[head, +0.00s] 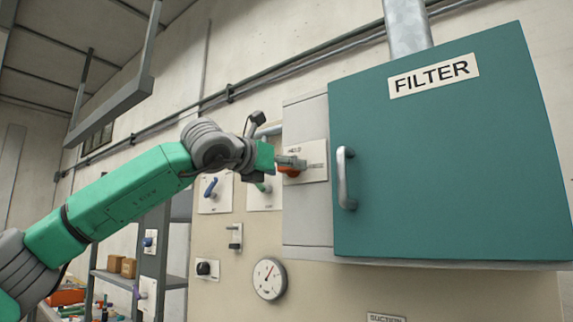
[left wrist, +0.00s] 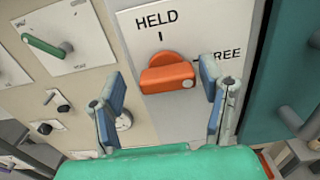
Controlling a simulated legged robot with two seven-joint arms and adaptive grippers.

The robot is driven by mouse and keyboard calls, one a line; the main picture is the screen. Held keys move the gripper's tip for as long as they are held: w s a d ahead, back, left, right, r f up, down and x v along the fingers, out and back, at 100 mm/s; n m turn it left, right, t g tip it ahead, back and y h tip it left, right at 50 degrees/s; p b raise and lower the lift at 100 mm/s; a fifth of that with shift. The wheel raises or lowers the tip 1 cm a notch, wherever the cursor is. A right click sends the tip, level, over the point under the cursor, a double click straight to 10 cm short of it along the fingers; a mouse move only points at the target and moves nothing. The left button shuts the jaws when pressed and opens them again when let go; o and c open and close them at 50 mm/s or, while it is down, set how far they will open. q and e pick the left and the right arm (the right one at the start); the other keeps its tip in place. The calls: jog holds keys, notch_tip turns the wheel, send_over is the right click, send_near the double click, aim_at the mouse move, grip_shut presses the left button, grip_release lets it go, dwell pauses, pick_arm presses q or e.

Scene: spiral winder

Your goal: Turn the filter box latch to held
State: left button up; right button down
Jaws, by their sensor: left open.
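The orange filter box latch (left wrist: 167,80) sits on a white label plate (left wrist: 185,30). HELD with a tick is printed above the latch, and FREE, partly covered by a finger, is at its right. The latch's bar lies roughly level, toward the FREE side. In the head view the latch (head: 291,168) is partly hidden by my gripper. My left gripper (head: 278,163) is open in front of the plate. In the left wrist view its two fingers (left wrist: 165,92) stand either side of the latch; I cannot tell whether they touch it. My right gripper is not in view.
The teal FILTER box door (head: 440,150) with a metal handle (head: 345,178) is right of the latch. Other wall controls are left and below, including a blue lever (head: 211,187) and a gauge (head: 269,279). A shelf (head: 115,278) stands at lower left.

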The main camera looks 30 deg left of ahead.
pick_arm(q)
jog(key=shift+w+a, duration=0.1)
jog(key=shift+d, duration=0.3)
jog(key=shift+c, duration=1.3)
jog(key=shift+d+r, duration=0.1)
jog(key=shift+d, duration=0.1)
jog(key=c, duration=0.9)
jog(key=shift+a, duration=0.1)
